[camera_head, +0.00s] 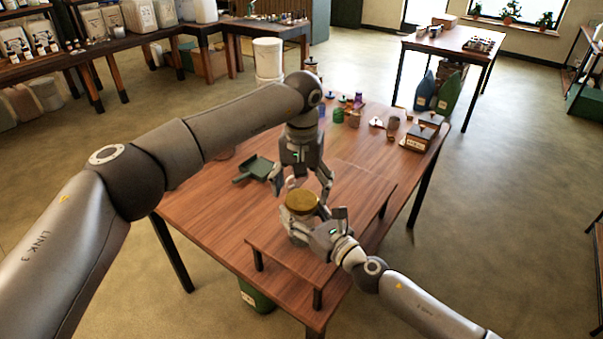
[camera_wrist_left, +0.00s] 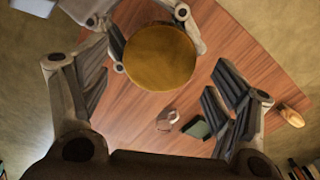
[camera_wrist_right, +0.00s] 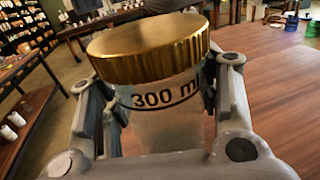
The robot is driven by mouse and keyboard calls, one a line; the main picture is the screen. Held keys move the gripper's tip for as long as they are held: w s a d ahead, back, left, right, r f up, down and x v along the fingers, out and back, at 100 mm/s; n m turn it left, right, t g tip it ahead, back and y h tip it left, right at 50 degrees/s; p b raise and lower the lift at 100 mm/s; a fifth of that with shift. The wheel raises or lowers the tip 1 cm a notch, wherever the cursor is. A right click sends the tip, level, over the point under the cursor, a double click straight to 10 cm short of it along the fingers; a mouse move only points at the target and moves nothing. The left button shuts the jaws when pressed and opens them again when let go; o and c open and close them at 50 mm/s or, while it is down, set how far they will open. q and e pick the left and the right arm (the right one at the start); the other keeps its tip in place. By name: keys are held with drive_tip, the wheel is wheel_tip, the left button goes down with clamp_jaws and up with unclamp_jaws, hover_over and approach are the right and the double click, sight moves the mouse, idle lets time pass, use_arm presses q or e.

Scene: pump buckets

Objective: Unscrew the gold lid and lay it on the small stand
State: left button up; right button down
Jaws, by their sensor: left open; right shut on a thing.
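A clear jar marked 300 ml (camera_wrist_right: 165,130) stands upright with the gold lid (camera_wrist_right: 150,50) on top. My right gripper (camera_head: 318,226) is shut around the jar's body, below the lid. My left gripper (camera_head: 301,186) points down over the lid, open and empty; in the head view the lid (camera_head: 301,202) shows just below its fingers. In the left wrist view the lid (camera_wrist_left: 160,57) lies toward the far side of the open fingers, not centred between them. A raised wooden bench (camera_head: 278,250) is under the jar. I cannot tell which thing is the small stand.
A green dustpan-like tray (camera_head: 254,169) lies to the left on the table (camera_head: 200,213). Several small jars and boxes (camera_head: 421,137) fill the table's back. The bench's right part is clear.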

use_arm(q)
drive_tip(key=shift+f, duration=1.1)
use_arm(e)
drive_tip(key=shift+f, duration=0.1)
